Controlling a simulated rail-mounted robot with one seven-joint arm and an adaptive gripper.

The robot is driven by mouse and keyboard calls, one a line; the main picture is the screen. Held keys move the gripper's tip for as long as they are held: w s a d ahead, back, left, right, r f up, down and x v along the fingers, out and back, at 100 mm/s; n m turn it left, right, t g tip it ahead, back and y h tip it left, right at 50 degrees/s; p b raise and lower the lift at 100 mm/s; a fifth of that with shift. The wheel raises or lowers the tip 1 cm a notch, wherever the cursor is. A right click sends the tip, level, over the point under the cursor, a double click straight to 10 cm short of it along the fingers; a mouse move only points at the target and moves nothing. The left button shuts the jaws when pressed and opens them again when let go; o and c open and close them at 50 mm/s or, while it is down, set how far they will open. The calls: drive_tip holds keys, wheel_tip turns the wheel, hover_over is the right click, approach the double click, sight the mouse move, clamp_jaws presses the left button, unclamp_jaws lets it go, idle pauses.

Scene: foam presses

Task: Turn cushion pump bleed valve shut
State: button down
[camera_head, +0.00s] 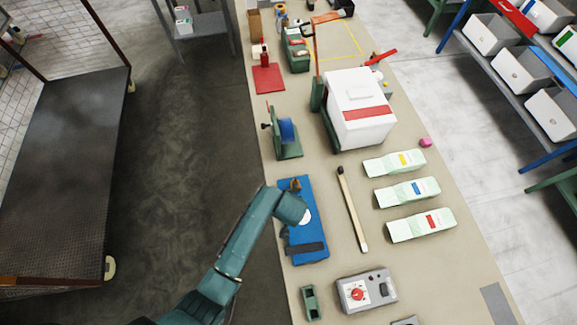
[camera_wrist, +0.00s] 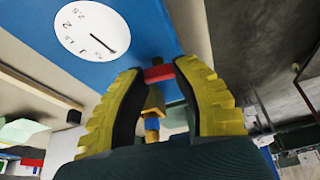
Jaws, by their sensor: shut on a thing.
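The cushion pump is a blue unit (camera_head: 308,237) on the bench under my arm in the head view. Its blue face (camera_wrist: 140,25) fills the top of the wrist view, with a round white dial gauge (camera_wrist: 92,31) with a black needle. My gripper (camera_wrist: 160,72) has yellow ribbed fingers shut on a small red handle (camera_wrist: 158,73), which I take for the bleed valve's. A brass fitting (camera_wrist: 154,100) and a small blue part show between the fingers. In the head view my arm hides the gripper and the handle.
A wooden stick with a dark end (camera_head: 352,208) and several pale green packs (camera_head: 420,226) lie to the right. A grey box with a red knob (camera_head: 367,291) and a green block (camera_head: 311,302) stand nearer. A green stand with a blue roll (camera_head: 286,135) is behind the pump.

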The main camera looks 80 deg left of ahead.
drive_tip(key=m+p, duration=0.1)
drive_tip(key=m, duration=0.1)
drive_tip(key=m+t, duration=0.1)
drive_tip(key=m, duration=0.1)
drive_tip(key=shift+s+t+h+p, duration=0.15)
drive_tip(key=shift+t+h+p, duration=0.15)
drive_tip(key=shift+p, duration=0.1)
drive_tip(key=m+t, duration=0.1)
drive_tip(key=m, duration=0.3)
drive_tip(key=shift+a+h, duration=0.1)
drive_tip(key=shift+h, duration=0.3)
drive_tip(key=m+t+h+b, duration=0.1)
drive_tip(key=m, duration=0.3)
drive_tip(key=shift+f, duration=0.1)
drive_tip(key=shift+m+h+b, duration=0.7)
drive_tip(key=shift+m+h, duration=0.3)
drive_tip(key=shift+m, duration=1.2)
drive_tip(key=c, duration=0.7)
unclamp_jaws()
